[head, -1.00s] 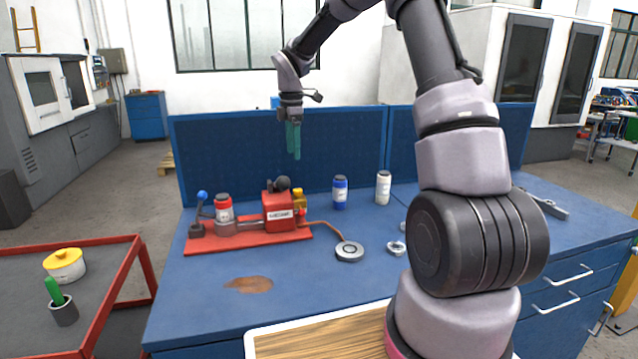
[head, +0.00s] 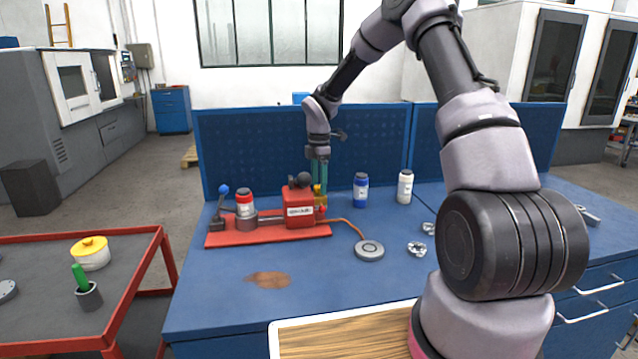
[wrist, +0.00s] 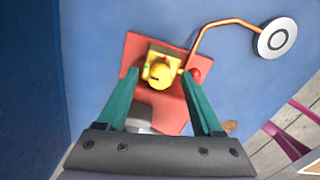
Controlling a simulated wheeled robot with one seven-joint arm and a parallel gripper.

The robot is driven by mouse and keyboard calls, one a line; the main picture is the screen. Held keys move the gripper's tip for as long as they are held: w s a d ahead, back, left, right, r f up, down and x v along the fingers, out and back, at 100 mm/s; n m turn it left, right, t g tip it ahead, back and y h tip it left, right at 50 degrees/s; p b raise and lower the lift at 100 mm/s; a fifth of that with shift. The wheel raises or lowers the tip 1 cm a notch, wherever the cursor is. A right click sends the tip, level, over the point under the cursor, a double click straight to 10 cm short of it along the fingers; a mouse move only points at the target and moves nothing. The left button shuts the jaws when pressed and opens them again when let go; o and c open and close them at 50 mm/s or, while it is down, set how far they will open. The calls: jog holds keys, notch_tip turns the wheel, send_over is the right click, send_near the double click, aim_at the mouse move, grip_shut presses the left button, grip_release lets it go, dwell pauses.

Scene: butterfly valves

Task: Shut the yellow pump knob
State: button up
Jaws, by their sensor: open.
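The red pump (head: 299,208) stands on a red base plate on the blue bench. Its yellow knob (head: 318,197) is on the pump's right side, partly hidden by my gripper in the head view. In the wrist view the yellow knob (wrist: 160,75) sits between and just beyond my fingertips. My gripper (head: 319,180) points down above the knob, with its green fingers apart. It also shows in the wrist view (wrist: 162,82), open, one finger on each side of the knob. I cannot tell whether either finger touches it.
A red ball (wrist: 195,75) and a copper pipe (head: 350,227) leading to a round grey disc (head: 369,250) are right of the knob. A blue bottle (head: 361,190) and a white bottle (head: 405,186) stand behind. The bench front is mostly clear, with a brown stain (head: 268,279).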

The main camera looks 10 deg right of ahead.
grip_shut()
jog(key=shift+a+m, duration=0.1)
jog(key=shift+m, duration=0.2)
jog(key=m, duration=0.4)
jog(key=shift+m, duration=2.1)
grip_release()
jog(key=shift+s, duration=0.1)
